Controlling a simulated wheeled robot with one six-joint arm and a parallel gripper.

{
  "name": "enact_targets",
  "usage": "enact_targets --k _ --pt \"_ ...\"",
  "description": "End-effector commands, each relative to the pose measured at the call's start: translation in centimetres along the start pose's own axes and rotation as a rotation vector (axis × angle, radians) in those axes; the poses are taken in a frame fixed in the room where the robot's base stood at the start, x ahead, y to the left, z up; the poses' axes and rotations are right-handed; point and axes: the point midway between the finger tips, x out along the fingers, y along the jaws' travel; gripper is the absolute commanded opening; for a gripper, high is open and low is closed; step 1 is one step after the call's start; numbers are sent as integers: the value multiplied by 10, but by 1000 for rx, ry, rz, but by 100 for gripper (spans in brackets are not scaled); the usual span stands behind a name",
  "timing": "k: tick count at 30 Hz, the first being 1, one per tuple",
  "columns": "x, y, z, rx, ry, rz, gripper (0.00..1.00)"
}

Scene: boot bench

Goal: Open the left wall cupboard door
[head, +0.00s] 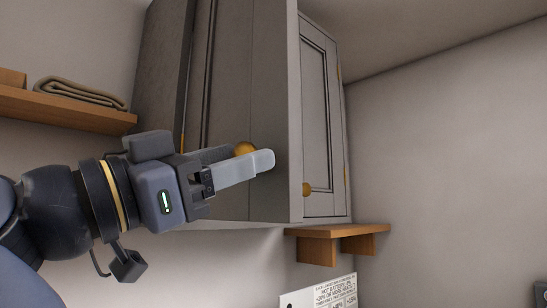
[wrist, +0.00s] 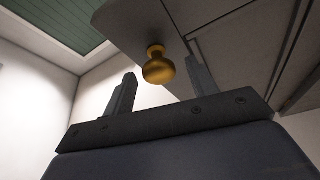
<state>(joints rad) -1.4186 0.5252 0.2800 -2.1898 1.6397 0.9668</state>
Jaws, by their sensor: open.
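The left wall cupboard door (head: 228,75) is a grey framed panel above me in the head view. I cannot tell how deep the knob sits between the fingers.
The right cupboard door (head: 322,115) is shut, with its own brass knob (head: 306,189). A wooden shelf (head: 70,108) with a folded cloth (head: 80,92) is at left. A small wooden shelf (head: 335,231) is below the cupboard, above a printed sign (head: 320,292).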

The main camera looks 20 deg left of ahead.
Motion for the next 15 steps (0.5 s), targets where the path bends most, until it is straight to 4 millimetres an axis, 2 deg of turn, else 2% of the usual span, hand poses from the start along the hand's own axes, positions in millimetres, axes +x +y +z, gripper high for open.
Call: enact_targets --k 3,9,15 --pt "-27 -1 0 -1 0 -6 55" --pt "-65 -1 0 0 1 -3 55" --pt "-86 0 0 1 1 0 55"
